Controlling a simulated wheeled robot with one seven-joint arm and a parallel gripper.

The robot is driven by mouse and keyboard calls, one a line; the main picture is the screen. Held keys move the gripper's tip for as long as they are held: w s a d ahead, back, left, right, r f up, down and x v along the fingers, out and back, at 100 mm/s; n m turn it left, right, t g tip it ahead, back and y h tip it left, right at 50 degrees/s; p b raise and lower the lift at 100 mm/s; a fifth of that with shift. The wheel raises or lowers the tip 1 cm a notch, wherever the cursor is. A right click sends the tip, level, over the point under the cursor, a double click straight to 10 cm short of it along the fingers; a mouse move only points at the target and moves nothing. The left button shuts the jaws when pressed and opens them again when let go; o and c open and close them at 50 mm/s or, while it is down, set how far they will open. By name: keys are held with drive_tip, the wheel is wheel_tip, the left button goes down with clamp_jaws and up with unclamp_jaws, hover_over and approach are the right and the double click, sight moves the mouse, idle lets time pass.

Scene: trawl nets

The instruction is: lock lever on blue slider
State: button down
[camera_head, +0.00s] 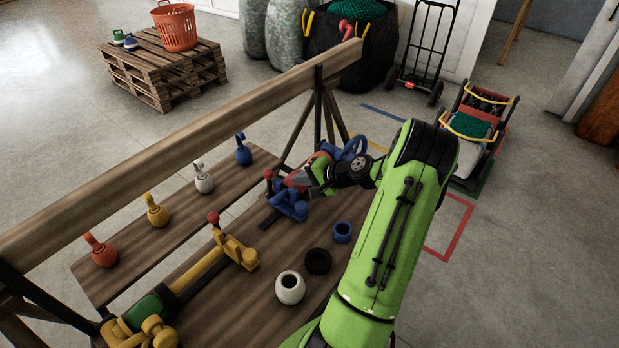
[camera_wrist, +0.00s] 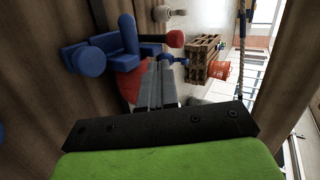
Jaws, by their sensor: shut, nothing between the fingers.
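The blue slider (camera_head: 290,207) sits on a dark rail on the wooden bench. It also shows at upper left in the wrist view (camera_wrist: 88,60). Its lever ends in a red ball knob (camera_head: 268,174), which stands up on its left side. In the wrist view the red knob (camera_wrist: 175,38) is just beyond the fingertips. My gripper (camera_wrist: 165,62) is shut and empty, close beside the blue slider. Whether the fingers touch the slider or lever I cannot tell. In the head view my wrist partly hides the slider's right side.
A yellow slider (camera_head: 238,252) with a red-knobbed lever stands to the left. White (camera_head: 290,287), black (camera_head: 318,261) and blue (camera_head: 342,232) rings lie in front. A long wooden beam (camera_head: 190,150) runs behind, above a lower board (camera_head: 180,230) with several coloured ringed pieces.

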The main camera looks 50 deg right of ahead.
sight(272, 176)
drive_tip(key=w, duration=0.2)
drive_tip(key=w+a+f, duration=0.1)
drive_tip(key=w, duration=0.1)
drive_tip(key=w+f, duration=0.1)
drive_tip(key=w, duration=0.1)
drive_tip(key=shift+w+a, duration=0.15)
drive_tip(key=shift+w, duration=0.2)
drive_tip(key=shift+r, duration=0.1)
